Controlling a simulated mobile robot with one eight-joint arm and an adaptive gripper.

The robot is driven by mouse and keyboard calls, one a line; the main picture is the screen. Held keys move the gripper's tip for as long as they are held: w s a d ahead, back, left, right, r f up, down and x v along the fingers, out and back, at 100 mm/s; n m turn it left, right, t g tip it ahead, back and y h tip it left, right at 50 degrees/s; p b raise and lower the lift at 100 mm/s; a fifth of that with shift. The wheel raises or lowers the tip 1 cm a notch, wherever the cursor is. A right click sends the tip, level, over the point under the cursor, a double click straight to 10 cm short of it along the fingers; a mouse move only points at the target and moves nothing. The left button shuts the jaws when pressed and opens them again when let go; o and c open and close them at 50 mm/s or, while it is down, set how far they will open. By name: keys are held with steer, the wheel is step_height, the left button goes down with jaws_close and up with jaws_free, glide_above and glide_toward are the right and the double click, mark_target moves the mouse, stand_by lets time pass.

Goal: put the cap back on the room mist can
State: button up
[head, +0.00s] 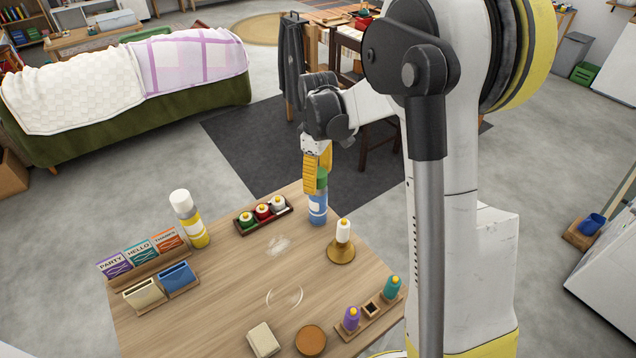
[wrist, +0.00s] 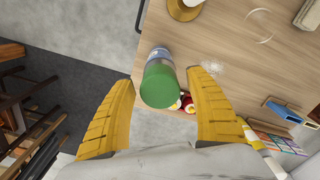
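A blue can with a pale band (head: 317,208) stands upright at the far edge of the wooden table, with a green cap (head: 321,180) at its top. In the wrist view the green cap (wrist: 158,88) hides most of the can (wrist: 158,54); the cap looks in line with it, but I cannot tell whether it is fully seated. My gripper (head: 316,178) points down over the can. In the wrist view its yellow fingers (wrist: 160,84) are apart on either side of the cap, with narrow gaps showing. No label naming the room mist is readable.
A yellow can with a white cap (head: 190,220) stands at left. A tray of small bottles (head: 264,214) sits just left of the blue can; a candle in a brass holder (head: 342,242) is at right. Card and envelope stands (head: 140,262) line the left edge.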

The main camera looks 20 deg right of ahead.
step_height(320, 180, up, 12)
steer(key=s+a+f+m+t+b, duration=0.1)
steer(key=s+a+m+t+b, duration=0.1)
steer(key=s, duration=0.8)
steer(key=s+a+f+m+t+b, duration=0.1)
steer(key=s+a+m+t, duration=0.4)
steer(key=s, duration=0.6)
steer(key=shift+s+a+f+m+b, duration=0.3)
steer(key=shift+f+m+b, duration=0.1)
steer(key=shift+m, duration=0.2)
stand_by(0.6)
